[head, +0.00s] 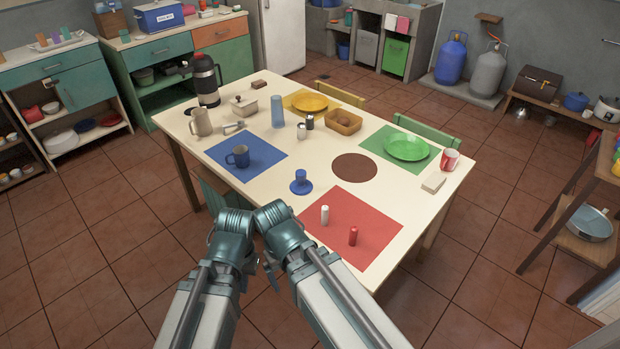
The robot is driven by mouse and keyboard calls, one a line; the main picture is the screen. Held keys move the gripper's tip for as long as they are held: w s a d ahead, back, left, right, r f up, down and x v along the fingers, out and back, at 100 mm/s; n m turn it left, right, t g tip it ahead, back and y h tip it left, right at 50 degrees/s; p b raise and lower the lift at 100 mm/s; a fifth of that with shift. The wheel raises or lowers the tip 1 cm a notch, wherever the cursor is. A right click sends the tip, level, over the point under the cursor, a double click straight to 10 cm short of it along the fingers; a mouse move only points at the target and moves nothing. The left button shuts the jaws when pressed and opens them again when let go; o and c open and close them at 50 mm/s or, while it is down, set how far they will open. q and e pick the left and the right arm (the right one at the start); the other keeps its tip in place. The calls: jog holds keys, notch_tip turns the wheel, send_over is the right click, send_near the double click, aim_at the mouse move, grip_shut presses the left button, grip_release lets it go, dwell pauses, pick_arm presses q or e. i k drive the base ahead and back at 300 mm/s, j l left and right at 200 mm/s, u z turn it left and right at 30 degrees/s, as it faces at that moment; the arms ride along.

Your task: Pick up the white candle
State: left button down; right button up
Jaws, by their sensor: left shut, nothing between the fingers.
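The white candle (325,215) stands upright on the red mat (374,210) at the table's near side. A short red candle (353,236) stands to its right and a little nearer. My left gripper (246,268) is shut and empty, low between my two folded arms. It is left of the red mat, apart from the white candle and partly hidden by my arm links. My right gripper (269,274) barely shows beside my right arm; its jaws cannot be made out.
A blue candle holder (301,183) stands just behind the red mat. A brown round mat (355,167), a green plate (407,147) and a red-and-white mug (450,160) lie farther right.

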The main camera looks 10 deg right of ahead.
aim_at(324, 208)
jog(key=i+z, duration=0.1)
jog(key=z, duration=0.3)
jog(key=i+z, duration=0.15)
jog(key=z, duration=0.25)
jog(key=i+j+z, duration=0.1)
jog(key=z, duration=0.3)
